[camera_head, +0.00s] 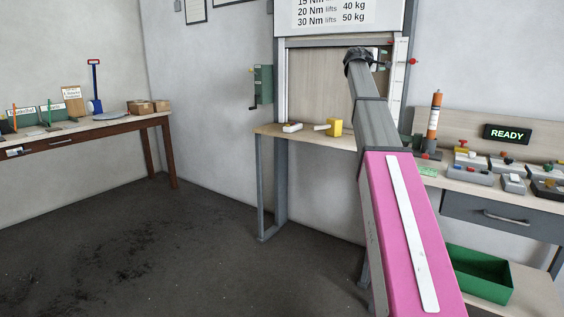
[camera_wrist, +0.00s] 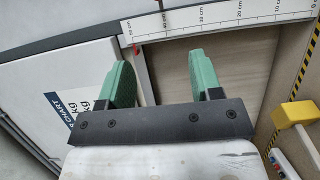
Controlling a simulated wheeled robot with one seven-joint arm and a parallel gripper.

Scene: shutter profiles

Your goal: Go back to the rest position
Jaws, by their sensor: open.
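My gripper shows in the wrist view (camera_wrist: 163,80) with its two green fingers spread apart and nothing between them. Beyond the fingers are a pale wooden panel and a white ruler strip (camera_wrist: 225,14) with black numbers. In the head view my pink and grey arm reaches up and away toward the shutter frame.
A yellow-headed mallet (camera_head: 334,127) and a small white-topped block (camera_head: 292,127) lie on the narrow bench (camera_head: 266,130). The right bench holds several control boxes, an orange cartridge (camera_head: 433,122) and a READY display (camera_head: 506,134). A green bin (camera_head: 480,277) sits below. The floor at left is clear.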

